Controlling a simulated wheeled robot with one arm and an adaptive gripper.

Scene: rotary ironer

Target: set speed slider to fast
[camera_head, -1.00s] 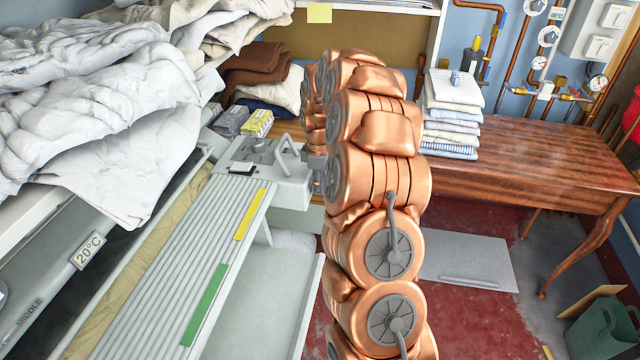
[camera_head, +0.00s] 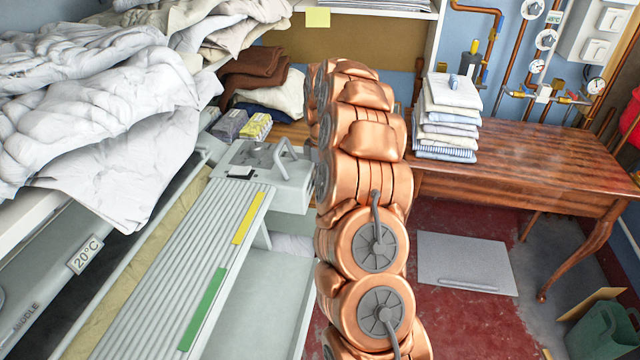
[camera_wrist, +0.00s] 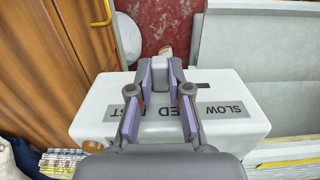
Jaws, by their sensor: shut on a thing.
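In the wrist view my gripper (camera_wrist: 161,76) is shut at the far edge of the pale control box (camera_wrist: 90,118). A short dark slot (camera_wrist: 203,86) shows just right of the fingers. A grey label (camera_wrist: 222,110) on the box reads upside down, with SLOW at the right and FAST at the left; my fingers cover part of it. In the head view the ironer's pale end box (camera_head: 290,192) stands left of my copper arm. My gripper is hidden there.
White bedding (camera_head: 100,110) is heaped at the left. A wooden table (camera_head: 530,165) with a folded linen stack (camera_head: 450,120) stands at the right. Yellow (camera_head: 248,216) and green (camera_head: 203,308) strips mark the ribbed board.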

